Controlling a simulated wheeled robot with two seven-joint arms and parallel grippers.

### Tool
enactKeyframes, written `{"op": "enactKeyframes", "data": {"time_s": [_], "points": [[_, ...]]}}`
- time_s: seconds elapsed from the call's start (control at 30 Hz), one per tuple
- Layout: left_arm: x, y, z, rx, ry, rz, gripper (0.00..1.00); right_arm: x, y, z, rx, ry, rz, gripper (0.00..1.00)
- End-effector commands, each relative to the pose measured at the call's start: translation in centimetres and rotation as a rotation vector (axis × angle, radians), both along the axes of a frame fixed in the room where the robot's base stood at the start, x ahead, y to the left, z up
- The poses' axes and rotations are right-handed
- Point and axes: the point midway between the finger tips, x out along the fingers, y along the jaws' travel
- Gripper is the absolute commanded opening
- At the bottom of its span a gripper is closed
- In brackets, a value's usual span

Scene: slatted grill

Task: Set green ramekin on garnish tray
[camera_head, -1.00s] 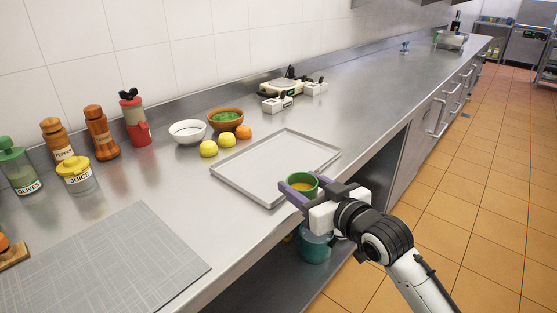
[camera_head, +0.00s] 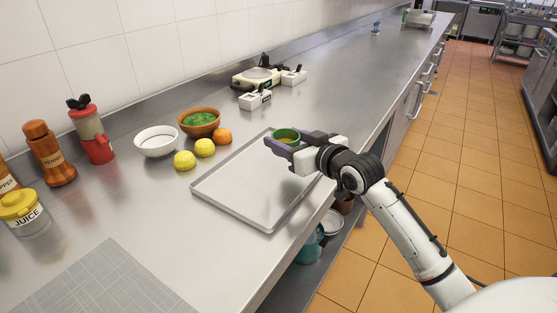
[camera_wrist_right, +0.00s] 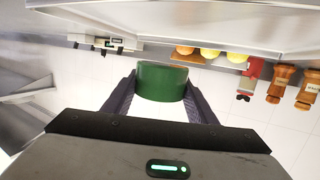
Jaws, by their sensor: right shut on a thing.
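In the right wrist view the ramekin (camera_wrist_right: 161,82) sits between the two dark fingers (camera_wrist_right: 160,98). The garnish tray (camera_head: 225,203) is a flat grey metal tray with a low rim on the steel counter. In the head view the ramekin appears over the tray's far right part; its exact height above the tray is hard to tell. My left gripper is not in view.
Two lemons (camera_head: 185,160), an orange (camera_head: 223,136), a white bowl (camera_head: 156,142) and a brown bowl of greens (camera_head: 199,121) stand left of and behind the tray. A cutting board (camera_head: 105,285) lies front left. The tray's visible surface is clear.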

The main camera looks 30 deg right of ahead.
Motion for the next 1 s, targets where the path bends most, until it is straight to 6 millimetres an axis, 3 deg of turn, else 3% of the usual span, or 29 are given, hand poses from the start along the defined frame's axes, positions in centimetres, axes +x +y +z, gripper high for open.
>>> {"op": "enactKeyframes", "data": {"time_s": [0.43, 0.87, 0.9, 1.0], "points": [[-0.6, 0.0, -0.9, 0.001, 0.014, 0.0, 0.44, 0.0, 0.0, -5.3, 0.001, -0.002, 0.0, 0.26], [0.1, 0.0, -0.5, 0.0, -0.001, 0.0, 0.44, 0.0, 0.0, -6.0, -0.001, -0.004, 0.0, 0.26], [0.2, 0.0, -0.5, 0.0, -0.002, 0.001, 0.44, 0.0, 0.0, -6.0, 0.0, -0.003, 0.0, 0.57], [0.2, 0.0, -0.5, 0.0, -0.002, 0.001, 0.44, 0.0, 0.0, -6.0, 0.0, -0.002, 0.0, 0.7]]}}
